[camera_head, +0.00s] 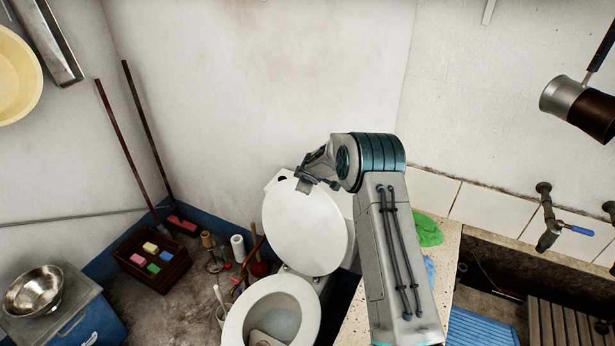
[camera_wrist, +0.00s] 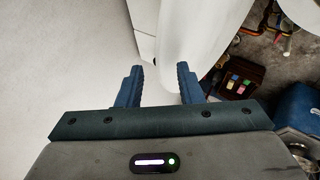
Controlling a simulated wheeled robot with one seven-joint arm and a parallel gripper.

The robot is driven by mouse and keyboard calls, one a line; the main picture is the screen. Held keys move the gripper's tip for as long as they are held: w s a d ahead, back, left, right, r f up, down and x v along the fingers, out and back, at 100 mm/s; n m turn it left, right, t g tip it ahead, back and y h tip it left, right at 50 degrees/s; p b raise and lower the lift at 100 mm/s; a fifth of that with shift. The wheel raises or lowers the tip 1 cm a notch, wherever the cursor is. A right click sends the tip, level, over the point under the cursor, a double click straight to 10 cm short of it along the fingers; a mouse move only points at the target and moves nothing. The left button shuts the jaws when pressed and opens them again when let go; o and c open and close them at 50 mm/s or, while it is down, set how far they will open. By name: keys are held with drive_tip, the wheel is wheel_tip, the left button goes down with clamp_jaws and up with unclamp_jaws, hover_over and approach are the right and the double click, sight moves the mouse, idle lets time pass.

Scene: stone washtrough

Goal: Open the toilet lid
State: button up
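The white toilet (camera_head: 232,325) stands in the corner with its bowl open. Its oval lid (camera_head: 303,236) is raised, close to upright, in front of the white tank (camera_head: 283,180). My gripper (camera_head: 308,181) is at the lid's upper edge in the head view. In the wrist view my gripper (camera_wrist: 158,84) has its two blue fingers spread apart. The lid (camera_wrist: 196,35) lies just past the fingertips, with the pale tank (camera_wrist: 144,22) to its left. Nothing is clamped between the fingers. I cannot tell whether a finger touches the lid.
A stone counter (camera_head: 358,322) is right of the toilet, with a green cloth (camera_head: 428,230) on it. A crate of sponges (camera_head: 152,262), a paper roll (camera_head: 238,248) and a blue cooler (camera_head: 75,315) are to the left. Bare wall is behind.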

drive_tip(key=b+v, duration=0.2)
drive_tip(key=v, duration=1)
drive_tip(key=shift+s+r+b, duration=0.15)
drive_tip(key=shift+r+b, duration=0.2)
drive_tip(key=shift+r, duration=0.05)
drive_tip(key=shift+a, duration=0.15)
drive_tip(key=s+d+r+m+g+h, duration=0.1)
drive_tip(key=s+d+r+m, duration=0.2)
drive_tip(key=s, duration=0.4)
drive_tip(key=s+d+r+m+h+b, duration=0.1)
drive_tip(key=s+d+r+m, duration=0.1)
drive_tip(key=s+r, duration=0.4)
drive_tip(key=s+d+r+m+g+h, duration=0.1)
drive_tip(key=s+d+r+m, duration=0.15)
drive_tip(key=s, duration=0.55)
drive_tip(key=s+m+g+y+b, duration=0.1)
drive_tip(key=s+m, duration=0.4)
drive_tip(key=s, duration=1.8)
drive_tip(key=shift+d+f+m+g+y, duration=0.15)
drive_tip(key=shift+f+m+g+y, duration=0.2)
drive_tip(key=shift+g+y, duration=0.3)
drive_tip(key=shift+w, duration=0.1)
